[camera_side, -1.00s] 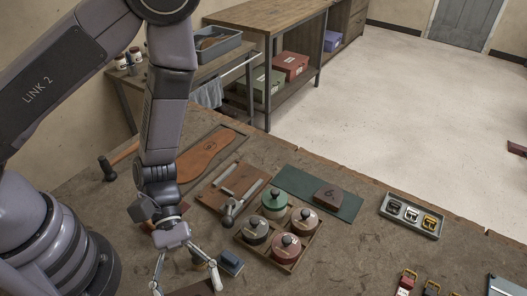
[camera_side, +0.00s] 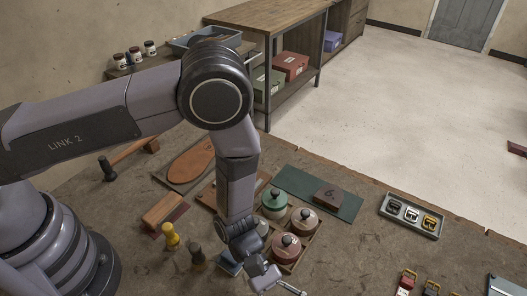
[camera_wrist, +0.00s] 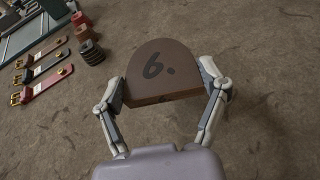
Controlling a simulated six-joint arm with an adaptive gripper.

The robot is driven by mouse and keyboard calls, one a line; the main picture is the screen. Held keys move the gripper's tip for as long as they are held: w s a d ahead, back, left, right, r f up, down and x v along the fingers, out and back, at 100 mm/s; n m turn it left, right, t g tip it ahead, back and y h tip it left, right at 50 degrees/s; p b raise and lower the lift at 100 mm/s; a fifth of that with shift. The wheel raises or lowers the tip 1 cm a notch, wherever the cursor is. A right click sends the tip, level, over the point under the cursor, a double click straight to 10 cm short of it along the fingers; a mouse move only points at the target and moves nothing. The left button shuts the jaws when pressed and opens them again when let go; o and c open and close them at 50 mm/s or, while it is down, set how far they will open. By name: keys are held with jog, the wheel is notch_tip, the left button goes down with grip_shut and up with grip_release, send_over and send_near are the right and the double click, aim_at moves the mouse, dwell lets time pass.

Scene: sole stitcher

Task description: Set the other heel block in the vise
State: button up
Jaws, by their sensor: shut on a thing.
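In the wrist view, a brown, D-shaped heel block (camera_wrist: 165,62) with a dark "6." on top sits between the two fingers of my gripper (camera_wrist: 162,82). The fingers press on its left and right sides, and it appears held above the brown work surface. In the side view, my gripper (camera_side: 280,288) is at the bottom edge, and the held block cannot be made out. Another dark brown heel block (camera_side: 326,195) lies on a green mat (camera_side: 296,183) behind the round-lidded pots. I cannot make out a vise in either view.
A wooden tray of lidded pots (camera_side: 303,222) stands close behind my gripper. A buckle tray (camera_side: 412,215) is to the right. The surface between is clear.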

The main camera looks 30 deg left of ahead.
jog(key=shift+w+d+f, duration=0.1)
jog(key=shift+d+f, duration=0.05)
jog(key=shift+f, duration=0.75)
jog(key=shift+d+f, duration=0.1)
jog(key=shift+f, duration=0.8)
jog(key=shift+f, duration=0.2)
jog(key=o, duration=1.2)
jog(key=shift+c, duration=0.2)
jog(key=shift+r, duration=0.15)
